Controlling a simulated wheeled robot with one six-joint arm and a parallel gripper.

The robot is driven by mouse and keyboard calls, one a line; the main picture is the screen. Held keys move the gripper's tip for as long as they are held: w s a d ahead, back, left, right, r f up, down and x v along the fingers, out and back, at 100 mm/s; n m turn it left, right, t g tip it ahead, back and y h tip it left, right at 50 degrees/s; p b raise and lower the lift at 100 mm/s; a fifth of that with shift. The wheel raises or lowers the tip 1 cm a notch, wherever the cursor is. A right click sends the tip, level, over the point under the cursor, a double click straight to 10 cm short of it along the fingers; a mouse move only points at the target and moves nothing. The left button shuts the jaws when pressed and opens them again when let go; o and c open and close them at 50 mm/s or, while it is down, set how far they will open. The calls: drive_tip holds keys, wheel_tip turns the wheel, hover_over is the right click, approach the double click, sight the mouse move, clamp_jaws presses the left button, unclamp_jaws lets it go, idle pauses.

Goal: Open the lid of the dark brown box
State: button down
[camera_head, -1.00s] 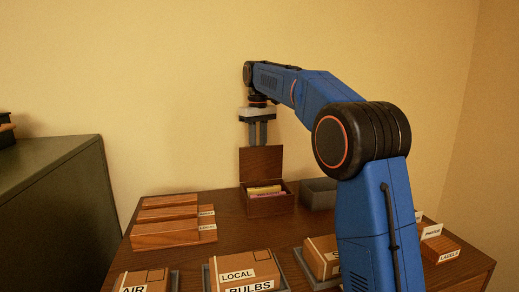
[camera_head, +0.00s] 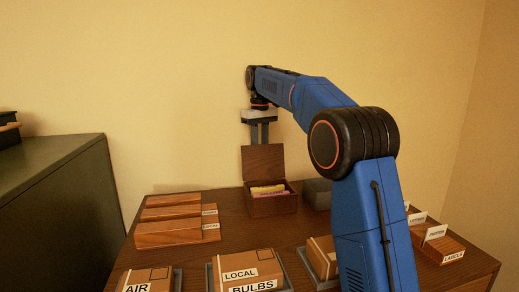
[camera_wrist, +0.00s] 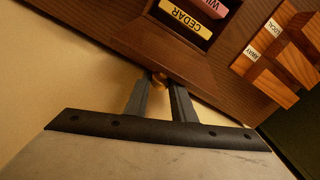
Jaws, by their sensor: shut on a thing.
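The dark brown box (camera_head: 272,206) stands at the back of the desk. Its lid (camera_head: 263,164) is raised and stands about upright at the rear. Inside lie a yellow block and a pink block; in the wrist view the yellow one (camera_wrist: 185,20) reads CEDAR. My gripper (camera_head: 260,142) points down at the top edge of the lid. The fingers partly hide the knob.
Cartons (camera_head: 245,268) in trays line the front. A dark cabinet (camera_head: 60,200) stands left; the wall is close behind.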

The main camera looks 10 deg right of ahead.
drive_tip(key=c, duration=1.8)
unclamp_jaws()
drive_tip(key=shift+w+d, duration=0.1)
drive_tip(key=shift+d, duration=0.2)
drive_tip(key=o, duration=0.3)
drive_tip(key=shift+d, duration=0.2)
drive_tip(key=shift+a, duration=0.15)
drive_tip(key=shift+a+r, duration=0.1)
drive_tip(key=shift+r, duration=3.65)
